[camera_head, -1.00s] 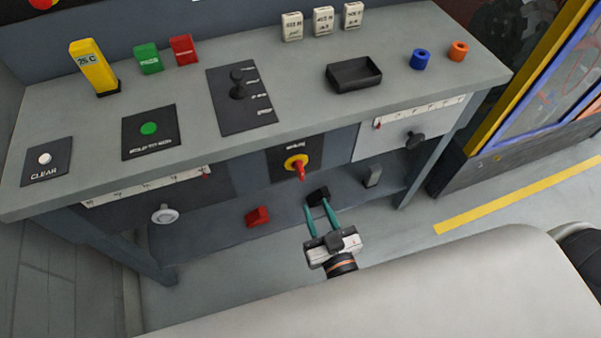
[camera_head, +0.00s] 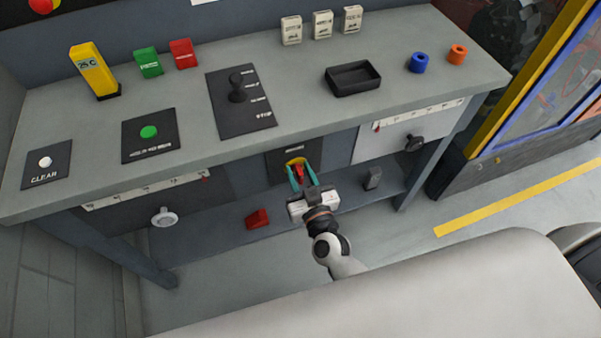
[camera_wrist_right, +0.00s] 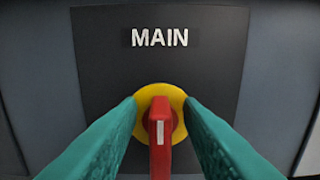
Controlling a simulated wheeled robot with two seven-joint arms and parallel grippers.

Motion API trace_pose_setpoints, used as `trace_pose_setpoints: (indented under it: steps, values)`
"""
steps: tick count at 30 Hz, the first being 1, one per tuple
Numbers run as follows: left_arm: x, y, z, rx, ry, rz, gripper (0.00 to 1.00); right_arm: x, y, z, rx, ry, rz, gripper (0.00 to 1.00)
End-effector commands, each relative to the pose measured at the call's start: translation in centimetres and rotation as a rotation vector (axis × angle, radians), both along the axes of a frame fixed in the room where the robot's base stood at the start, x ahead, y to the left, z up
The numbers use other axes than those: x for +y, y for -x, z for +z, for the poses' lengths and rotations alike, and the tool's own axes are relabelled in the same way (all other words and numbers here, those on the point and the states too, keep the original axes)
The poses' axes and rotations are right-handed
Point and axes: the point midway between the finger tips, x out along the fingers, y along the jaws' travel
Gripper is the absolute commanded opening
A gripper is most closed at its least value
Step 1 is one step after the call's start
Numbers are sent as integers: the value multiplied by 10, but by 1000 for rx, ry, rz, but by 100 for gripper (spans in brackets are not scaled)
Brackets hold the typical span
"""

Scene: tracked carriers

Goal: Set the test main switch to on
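The main switch is a red handle (camera_wrist_right: 160,150) with a white line, on a yellow disc (camera_wrist_right: 160,92). It sits on a black plate (camera_wrist_right: 105,60) marked MAIN, and the handle points straight down. In the head view the red handle (camera_head: 299,173) shows between my fingers on the bench front. My right gripper (camera_head: 301,174) has its teal fingers either side of the handle. In the right wrist view the right gripper (camera_wrist_right: 160,108) is open, with gaps between both fingers and the handle. My left gripper is not in view.
Above is the bench top (camera_head: 310,110) with a lever panel (camera_head: 240,100), a black tray (camera_head: 352,78) and a green button (camera_head: 149,132). A white knob (camera_head: 163,217) is left of the switch and a black knob (camera_head: 415,143) right. A red block (camera_head: 257,218) lies low down.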

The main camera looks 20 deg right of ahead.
Motion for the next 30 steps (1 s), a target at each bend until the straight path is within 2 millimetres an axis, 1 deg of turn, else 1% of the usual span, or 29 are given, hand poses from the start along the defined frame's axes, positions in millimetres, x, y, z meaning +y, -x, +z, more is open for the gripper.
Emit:
trace_pose_setpoints:
  steps: [1,7,14,20,26,30]
  values:
    - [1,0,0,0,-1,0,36,0,0,0,0,0,0,33]
    - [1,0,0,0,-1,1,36,0,0,0,0,0,0,0]
    - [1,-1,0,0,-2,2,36,0,0,0,0,-6,0,0]
    - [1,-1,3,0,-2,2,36,-1,0,1,2,-57,1,0]
    - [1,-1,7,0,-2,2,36,-3,0,1,5,-182,1,0]
    - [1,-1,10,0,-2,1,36,-4,0,0,10,-305,1,0]
